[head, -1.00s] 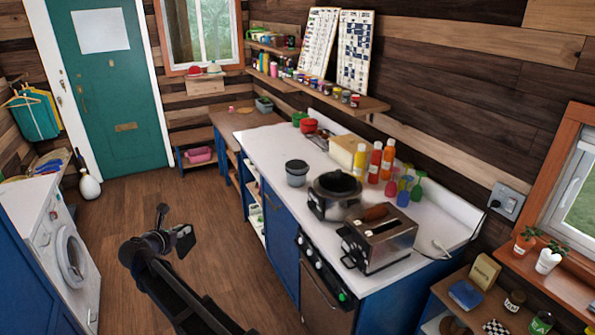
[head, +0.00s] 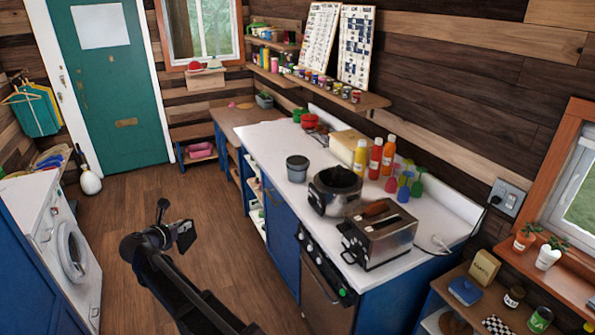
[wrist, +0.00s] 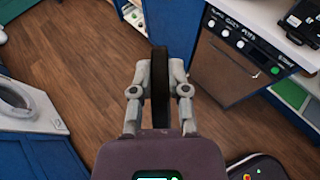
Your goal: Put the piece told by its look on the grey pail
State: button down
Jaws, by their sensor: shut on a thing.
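The grey pail (head: 297,172) stands upright on the white counter, left of the dark cooker pot. My gripper (head: 168,237) is held out over the open floor, left of the counter and well apart from the pail. In the wrist view my gripper (wrist: 160,92) is shut on a thin dark piece (wrist: 160,70), seen edge-on between the two fingers. In the head view this dark piece (head: 186,236) shows as a small dark plate at the fingertips. Its face and full outline cannot be made out. The pail is not clearly seen in the wrist view.
The white counter (head: 262,145) also carries a cooker pot (head: 322,203), a toaster (head: 382,240), and several bottles. A washing machine (head: 60,240) stands at the left. The wood floor (head: 130,210) between them is clear.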

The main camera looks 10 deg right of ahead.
aim_at(186, 239)
jog(key=shift+f+b, duration=2.85)
jog(key=shift+f, duration=0.1)
